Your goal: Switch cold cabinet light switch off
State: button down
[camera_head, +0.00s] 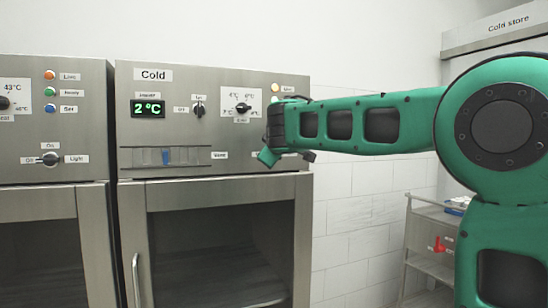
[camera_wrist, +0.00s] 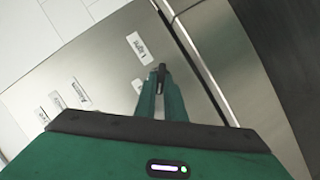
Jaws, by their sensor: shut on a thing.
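The cold cabinet (camera_head: 215,170), labelled "Cold", is in the middle of the head view, its green display (camera_head: 148,108) reading 2 °C. My gripper (camera_head: 268,157) is at the right end of its control panel, and my arm hides that part. In the wrist view, a black switch knob (camera_wrist: 161,72) sits beside the "Light" label (camera_wrist: 138,47). My gripper also shows there (camera_wrist: 160,95), with its green fingers closed around the knob. The knob's exact setting and its off and on marks cannot be made out.
A second cabinet (camera_head: 52,130) with its own light switch (camera_head: 50,159) stands close on the left. The cold cabinet's glass door (camera_head: 215,250) is closed below the panel. A grey trolley (camera_head: 430,250) stands at the right, behind my arm.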

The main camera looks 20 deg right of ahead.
jog(key=shift+a+f+n+t+h, duration=0.1)
jog(key=shift+f+n+t+h, duration=0.2)
jog(key=shift+n, duration=0.8)
jog(key=shift+a+f+n+t+h, duration=0.1)
jog(key=shift+n+t+h, duration=0.3)
jog(key=shift+n, duration=0.7)
jog(key=shift+a+f+n+t+h, duration=0.15)
jog(key=shift+n+t+h, duration=0.2)
jog(key=shift+n, duration=0.75)
jog(key=shift+f, duration=0.15)
jog(key=c, duration=1.8)
grip_release()
jog(key=shift+c, duration=0.2)
jog(key=shift+d, duration=0.1)
jog(key=shift+r, duration=0.2)
jog(key=v, duration=1)
jog(key=shift+s+f, duration=0.2)
jog(key=shift+s, duration=0.1)
